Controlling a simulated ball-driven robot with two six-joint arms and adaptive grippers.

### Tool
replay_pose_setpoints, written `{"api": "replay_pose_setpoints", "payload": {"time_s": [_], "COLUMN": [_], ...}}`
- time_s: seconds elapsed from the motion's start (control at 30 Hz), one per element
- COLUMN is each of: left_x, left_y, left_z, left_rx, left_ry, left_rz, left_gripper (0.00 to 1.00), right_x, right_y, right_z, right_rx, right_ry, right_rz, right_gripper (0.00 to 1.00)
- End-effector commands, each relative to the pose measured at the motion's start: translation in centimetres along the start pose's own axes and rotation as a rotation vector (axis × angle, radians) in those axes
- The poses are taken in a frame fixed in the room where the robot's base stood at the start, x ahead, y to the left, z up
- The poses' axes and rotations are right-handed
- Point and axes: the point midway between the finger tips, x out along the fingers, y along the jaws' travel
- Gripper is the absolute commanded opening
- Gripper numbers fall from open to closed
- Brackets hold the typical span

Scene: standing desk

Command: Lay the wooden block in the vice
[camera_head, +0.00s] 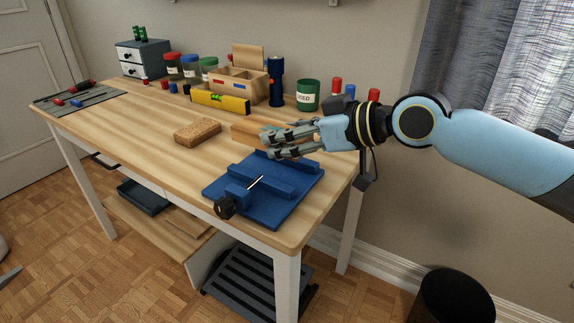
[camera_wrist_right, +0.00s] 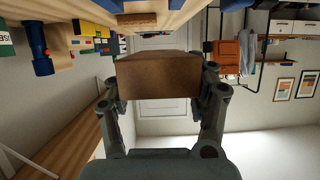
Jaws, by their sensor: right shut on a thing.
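The wooden block (camera_head: 246,133) is held between the fingers of my right gripper (camera_head: 268,143), behind the blue vice. Part of the block is hidden by the fingers in the head view. In the right wrist view the block (camera_wrist_right: 158,76) fills the space between the two fingers (camera_wrist_right: 160,95). The blue vice (camera_head: 290,178) lies near the desk's front right corner, its black handle (camera_head: 225,207) toward the front edge. Nothing shows between its jaws. The gripper is beyond and above the vice. My left gripper is out of view.
A cork-like brown block (camera_head: 198,132) lies left of the vice on the wooden desk (camera_head: 130,118). Behind stand a yellow level (camera_head: 220,102), a wooden organiser (camera_head: 240,85), a blue torch (camera_head: 276,82), a green can (camera_head: 307,95) and several jars.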

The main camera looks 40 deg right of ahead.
Motion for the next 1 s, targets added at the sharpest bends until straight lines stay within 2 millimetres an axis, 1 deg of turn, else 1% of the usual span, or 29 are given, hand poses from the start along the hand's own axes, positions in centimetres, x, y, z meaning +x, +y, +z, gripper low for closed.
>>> {"api": "replay_pose_setpoints", "payload": {"time_s": [0.03,0.13,0.23,0.4,0.47,0.77,1.0], "left_x": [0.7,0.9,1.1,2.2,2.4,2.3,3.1], "left_y": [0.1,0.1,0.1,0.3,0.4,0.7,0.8], "left_z": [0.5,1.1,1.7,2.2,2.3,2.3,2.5], "left_rx": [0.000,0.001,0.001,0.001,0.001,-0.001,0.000], "left_ry": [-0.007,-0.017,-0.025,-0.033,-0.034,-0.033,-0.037], "left_rz": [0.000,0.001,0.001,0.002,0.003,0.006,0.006], "left_gripper": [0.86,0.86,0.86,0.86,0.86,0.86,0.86], "right_x": [0.7,1.3,1.6,2.7,2.9,2.9,3.2], "right_y": [0.8,1.6,1.9,1.9,1.9,1.8,1.8], "right_z": [0.6,0.8,1.2,3.8,4.3,4.4,5.2], "right_rx": [0.000,-0.001,0.001,0.003,0.003,0.000,0.000], "right_ry": [0.000,0.001,0.000,-0.001,0.001,0.002,0.001], "right_rz": [0.001,0.000,0.000,0.000,-0.001,-0.001,-0.001], "right_gripper": [0.15,0.15,0.15,0.15,0.15,0.15,0.15]}}
